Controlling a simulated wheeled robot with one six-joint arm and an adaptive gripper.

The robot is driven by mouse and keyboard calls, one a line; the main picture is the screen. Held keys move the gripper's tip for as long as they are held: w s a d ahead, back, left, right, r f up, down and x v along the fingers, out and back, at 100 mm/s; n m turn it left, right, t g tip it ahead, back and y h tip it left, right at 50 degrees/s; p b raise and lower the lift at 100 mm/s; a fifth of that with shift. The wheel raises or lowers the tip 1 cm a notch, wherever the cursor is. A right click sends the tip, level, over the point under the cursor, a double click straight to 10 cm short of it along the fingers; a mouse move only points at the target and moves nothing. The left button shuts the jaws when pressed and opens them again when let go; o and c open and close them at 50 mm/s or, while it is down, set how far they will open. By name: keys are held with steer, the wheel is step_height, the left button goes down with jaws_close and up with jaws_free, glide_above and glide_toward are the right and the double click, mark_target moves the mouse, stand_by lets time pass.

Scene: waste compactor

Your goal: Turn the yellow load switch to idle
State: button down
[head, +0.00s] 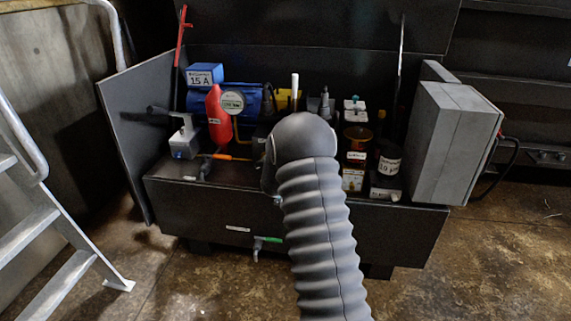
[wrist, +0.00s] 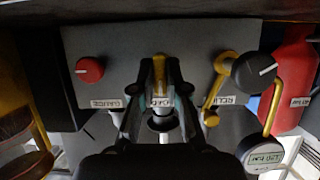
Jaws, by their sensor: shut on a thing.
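The yellow load switch (wrist: 159,70) shows at the middle of a grey panel (wrist: 125,45) in the wrist view. It points up in the picture, between the fingertips of my gripper (wrist: 159,92). My gripper is shut on the switch, with one finger on each side. An upside-down label below the switch is partly covered by the fingers, and the lower part of the switch is hidden. In the head view my grey ribbed arm hides the gripper and the switch.
A red knob (wrist: 89,70) sits left of the switch, above a GAUGE label. A black knob (wrist: 253,70) and a yellow lever (wrist: 222,85) are at the right, near a red bottle (wrist: 292,75). A grey box (head: 452,140) stands on the unit's right side.

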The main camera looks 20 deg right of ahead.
steer(key=shift+w+d+r, duration=0.1)
steer(key=shift+w+r, duration=0.05)
steer(key=shift+r, duration=0.1)
steer(key=c, duration=1.2)
jaws_free()
steer(key=shift+f, duration=0.1)
steer(key=shift+s+a, duration=0.25)
steer(key=v, duration=1.1)
steer(key=shift+a, duration=0.1)
